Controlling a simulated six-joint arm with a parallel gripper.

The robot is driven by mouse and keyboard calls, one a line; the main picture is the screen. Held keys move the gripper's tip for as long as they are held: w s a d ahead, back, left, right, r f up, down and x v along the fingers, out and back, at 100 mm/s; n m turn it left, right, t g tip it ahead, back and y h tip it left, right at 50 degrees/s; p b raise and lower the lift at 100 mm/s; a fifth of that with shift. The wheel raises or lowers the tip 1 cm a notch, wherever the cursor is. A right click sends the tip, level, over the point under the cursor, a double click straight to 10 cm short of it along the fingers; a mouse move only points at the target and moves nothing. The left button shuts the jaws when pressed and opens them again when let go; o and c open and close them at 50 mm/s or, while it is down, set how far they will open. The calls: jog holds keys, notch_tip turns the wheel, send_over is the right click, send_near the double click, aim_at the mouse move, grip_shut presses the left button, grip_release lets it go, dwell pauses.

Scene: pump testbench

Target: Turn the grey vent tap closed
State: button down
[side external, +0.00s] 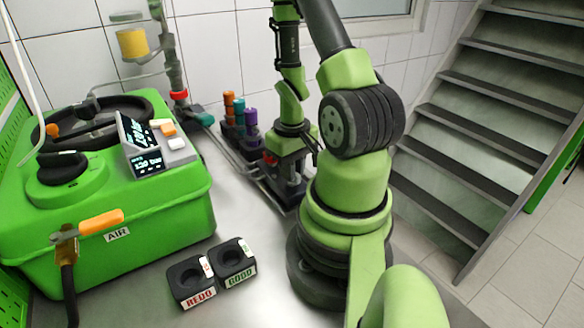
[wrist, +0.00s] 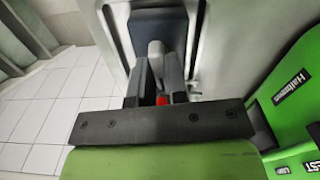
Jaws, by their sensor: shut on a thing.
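The grey vent tap (wrist: 155,50) shows in the wrist view as a light grey upright handle in front of a dark block. My gripper (wrist: 157,75) has its two dark fingers on either side of this handle and is shut on it. A small red part shows low between the fingers. In the side view my gripper (side external: 285,157) points down at a dark fitting on the bench, behind my arm. The tap cannot be made out there, and its turn angle is unclear.
A green tank unit (side external: 160,215) with a display and an orange-handled AIR valve (side external: 101,222) stands at the left. A rack with orange, teal and purple cylinders (side external: 240,117) stands close left of my gripper. Two black labelled holders (side external: 191,282) (side external: 236,262) sit in front. Pipes run along the bench.

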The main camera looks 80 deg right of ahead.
jog(key=shift+m, duration=0.6)
jog(key=c, duration=1.1)
grip_release()
jog(key=shift+c, duration=0.2)
notch_tip(320, 180, up, 10)
